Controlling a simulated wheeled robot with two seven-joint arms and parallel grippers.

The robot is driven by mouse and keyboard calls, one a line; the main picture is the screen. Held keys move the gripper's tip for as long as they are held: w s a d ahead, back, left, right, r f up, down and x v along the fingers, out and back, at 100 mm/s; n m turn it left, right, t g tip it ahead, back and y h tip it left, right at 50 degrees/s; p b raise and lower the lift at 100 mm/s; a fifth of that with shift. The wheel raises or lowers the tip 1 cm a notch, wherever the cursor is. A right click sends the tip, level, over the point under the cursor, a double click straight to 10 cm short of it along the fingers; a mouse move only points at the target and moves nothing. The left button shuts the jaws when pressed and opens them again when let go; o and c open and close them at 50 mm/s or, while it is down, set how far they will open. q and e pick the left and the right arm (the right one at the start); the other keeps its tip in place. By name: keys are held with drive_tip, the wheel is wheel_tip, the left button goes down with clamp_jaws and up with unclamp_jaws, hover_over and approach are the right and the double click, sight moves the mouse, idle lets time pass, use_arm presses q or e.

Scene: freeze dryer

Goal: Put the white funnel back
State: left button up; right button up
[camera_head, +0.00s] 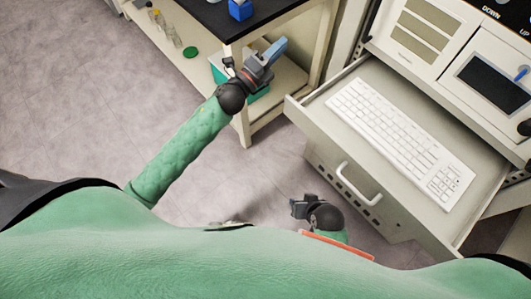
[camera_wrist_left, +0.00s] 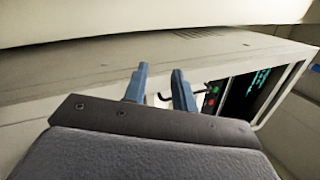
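I cannot make out a white funnel in either view. My left gripper (camera_head: 277,47) is held out beside the dark-topped table. In the left wrist view, its two blue fingers (camera_wrist_left: 160,80) stand apart with nothing between them, facing a pale machine (camera_wrist_left: 90,65) with a dark screen (camera_wrist_left: 248,95). My right gripper (camera_head: 302,207) is low in the head view, near the drawer cabinet; its finger opening is too small to judge.
A drawer holding a white keyboard (camera_head: 400,140) is pulled out at the right, under the control panel with a screen (camera_head: 492,82). A table (camera_head: 215,18) with a blue item (camera_head: 240,9) stands at the top. Its lower shelf has a teal box (camera_head: 218,70). Left floor is clear.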

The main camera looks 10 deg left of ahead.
use_arm(q)
drive_tip(key=s+a+f+n+g+y, duration=0.1)
drive_tip(key=s+f+n+y, duration=0.2)
drive_tip(key=f+n, duration=0.35)
drive_tip(key=s+f+n+g+y, duration=0.2)
drive_tip(key=s+f+n+y, duration=0.1)
drive_tip(key=f+n, duration=0.3)
drive_tip(key=s+a+f+n+g+y, duration=0.1)
drive_tip(key=s+f+n+y, duration=0.35)
drive_tip(key=f, duration=0.35)
drive_tip(key=s+d+f+n+g+h, duration=0.1)
drive_tip(key=s+d+f+n+g, duration=0.1)
drive_tip(key=s+f+n+g, duration=0.2)
drive_tip(key=s+d+f+n+g, duration=0.2)
drive_tip(key=s+f+n+g, duration=0.2)
drive_tip(key=s+f, duration=0.6)
drive_tip(key=s, duration=0.6)
drive_tip(key=shift+d+g+h, duration=0.3)
drive_tip(key=shift+d+h, duration=0.05)
drive_tip(key=shift+s, duration=0.1)
